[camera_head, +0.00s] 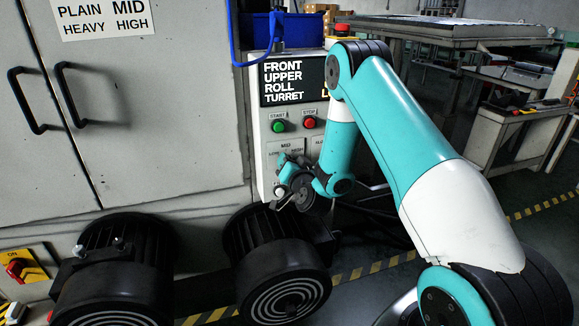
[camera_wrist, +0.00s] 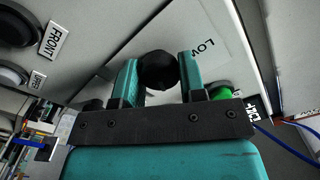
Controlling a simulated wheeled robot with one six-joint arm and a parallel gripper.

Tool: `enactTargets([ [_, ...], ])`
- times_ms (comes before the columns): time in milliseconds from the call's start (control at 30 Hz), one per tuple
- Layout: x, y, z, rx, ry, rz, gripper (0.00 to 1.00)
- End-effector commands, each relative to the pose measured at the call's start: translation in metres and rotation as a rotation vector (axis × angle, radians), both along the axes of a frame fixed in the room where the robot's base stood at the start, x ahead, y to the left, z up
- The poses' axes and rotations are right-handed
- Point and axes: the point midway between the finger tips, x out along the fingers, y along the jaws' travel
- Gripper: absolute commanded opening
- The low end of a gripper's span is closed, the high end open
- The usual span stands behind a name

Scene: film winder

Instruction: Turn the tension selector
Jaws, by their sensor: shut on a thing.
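The tension selector is a round black knob (camera_wrist: 157,75) on a pale panel, beside a plate whose LOW mark (camera_wrist: 203,47) shows upside down in the wrist view. My gripper (camera_wrist: 159,64) is shut on the knob, with one teal finger on each side of it. In the head view my gripper (camera_head: 291,183) is at the front of the turret control panel (camera_head: 262,165), just below a plate with MID and HIGH marks (camera_head: 289,147). The knob is hidden behind my gripper there. The knob's pointer direction cannot be made out.
A green start button (camera_head: 278,127) and a red stop button (camera_head: 309,123) sit above the selector plate. A blue bin (camera_head: 285,30) with a blue cable is above the panel. A grey cabinet (camera_head: 150,110) fills the left.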

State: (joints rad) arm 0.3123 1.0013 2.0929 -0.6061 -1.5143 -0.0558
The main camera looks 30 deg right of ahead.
Motion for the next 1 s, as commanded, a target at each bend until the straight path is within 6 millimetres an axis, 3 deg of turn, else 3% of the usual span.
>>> enactTargets([
  [500, -0.0008, 0.0006, -0.0026, 0.411, -0.113, 0.001, 0.14],
  [1000, -0.0010, 0.0004, -0.0021, 0.556, -0.154, 0.000, 0.14],
])
